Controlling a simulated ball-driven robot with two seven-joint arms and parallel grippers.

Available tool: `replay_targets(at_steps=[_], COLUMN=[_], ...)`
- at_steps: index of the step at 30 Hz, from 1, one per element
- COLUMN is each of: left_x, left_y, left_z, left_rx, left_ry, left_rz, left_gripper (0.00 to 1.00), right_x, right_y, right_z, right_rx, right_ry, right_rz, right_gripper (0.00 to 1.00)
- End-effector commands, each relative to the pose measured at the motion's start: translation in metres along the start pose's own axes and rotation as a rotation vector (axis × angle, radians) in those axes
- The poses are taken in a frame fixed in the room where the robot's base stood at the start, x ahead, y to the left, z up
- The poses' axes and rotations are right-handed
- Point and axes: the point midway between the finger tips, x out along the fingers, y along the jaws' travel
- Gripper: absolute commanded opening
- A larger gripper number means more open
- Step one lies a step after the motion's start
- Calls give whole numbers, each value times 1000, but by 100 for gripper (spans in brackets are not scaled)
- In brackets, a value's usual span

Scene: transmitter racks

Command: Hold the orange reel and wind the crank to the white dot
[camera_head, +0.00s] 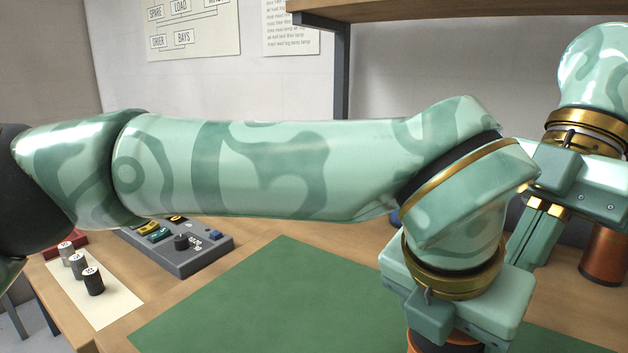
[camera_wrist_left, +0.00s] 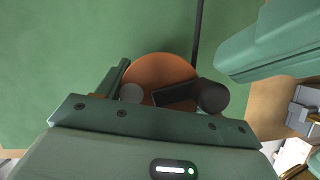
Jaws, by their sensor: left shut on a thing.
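The orange reel (camera_wrist_left: 160,67) stands on the green mat in the left wrist view. A black crank arm (camera_wrist_left: 175,97) lies over its top and ends in a dark round knob (camera_wrist_left: 213,96) at the right. A grey disc (camera_wrist_left: 131,93) shows at the reel's left. My left gripper (camera_head: 440,338) is shut on the reel; in the head view only a sliver of orange (camera_head: 424,343) shows below it. I see no white dot.
The green mat (camera_head: 240,300) is mostly clear at the left. A copper-coloured cylinder (camera_head: 604,258) stands at the far right. A shelf (camera_head: 400,12) overhangs the back.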

Motion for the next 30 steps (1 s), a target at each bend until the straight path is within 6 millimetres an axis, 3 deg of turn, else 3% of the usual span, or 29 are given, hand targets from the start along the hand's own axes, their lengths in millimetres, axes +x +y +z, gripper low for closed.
replay_targets(at_steps=[5, 16, 27, 30], left_x=[2, 2, 2, 2], left_y=[1, 0, 0, 0], left_z=[-1, -1, -1, -1], left_rx=[-1, 0, 1, 1], left_ry=[4, 4, 4, 4], left_rz=[1, 1, 1, 1], left_gripper=[32, 32, 32, 32], right_x=[-6, -49, -54, -57], right_y=[-1, 0, 0, 11], right_z=[1, -22, -25, -26], right_rx=[2, 1, 3, 1], right_ry=[0, -1, 0, 0], right_rz=[1, 4, 2, 2], right_gripper=[0, 0, 0, 0])
